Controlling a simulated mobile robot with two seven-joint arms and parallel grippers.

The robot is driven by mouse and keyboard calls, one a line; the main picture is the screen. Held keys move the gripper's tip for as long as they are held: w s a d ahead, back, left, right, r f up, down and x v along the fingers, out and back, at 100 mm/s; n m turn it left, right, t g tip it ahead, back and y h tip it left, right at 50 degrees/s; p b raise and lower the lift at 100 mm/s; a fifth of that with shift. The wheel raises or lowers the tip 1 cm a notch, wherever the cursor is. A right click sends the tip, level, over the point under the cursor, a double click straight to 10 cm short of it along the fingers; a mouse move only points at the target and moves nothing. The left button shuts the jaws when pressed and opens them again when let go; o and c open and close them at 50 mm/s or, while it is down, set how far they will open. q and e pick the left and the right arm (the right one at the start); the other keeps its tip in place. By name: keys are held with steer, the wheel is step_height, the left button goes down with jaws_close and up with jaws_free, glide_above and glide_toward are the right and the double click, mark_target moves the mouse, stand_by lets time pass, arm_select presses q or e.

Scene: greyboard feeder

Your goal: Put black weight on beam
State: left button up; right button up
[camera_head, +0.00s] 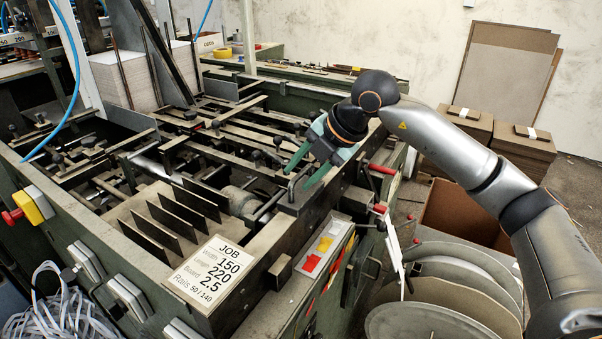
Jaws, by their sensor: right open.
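My right gripper (298,180) comes in from the right over the feeder's near right side. Its two green fingers are open and point down to the left. A small dark upright piece (291,190) shows just below and between the fingertips, at the inner edge of the right side rail (318,211). I cannot tell whether it is the black weight, or whether the fingers touch it. Several dark bars cross the feeder bed, and one long bar (236,150) runs toward the gripper; I cannot tell which is the beam. My left gripper is not in view.
A job card (213,272) lies on the feeder's front, beside several thin upright dark plates (178,216). A red and yellow stop button (27,207) is at the left. Red and yellow tags (324,245) lie on the right side. Round grey boards (430,318) and a cardboard box (460,212) stand at the right.

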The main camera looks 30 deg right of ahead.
steer(key=v, duration=1.1)
steer(key=shift+s+r, duration=0.1)
stand_by(1.9)
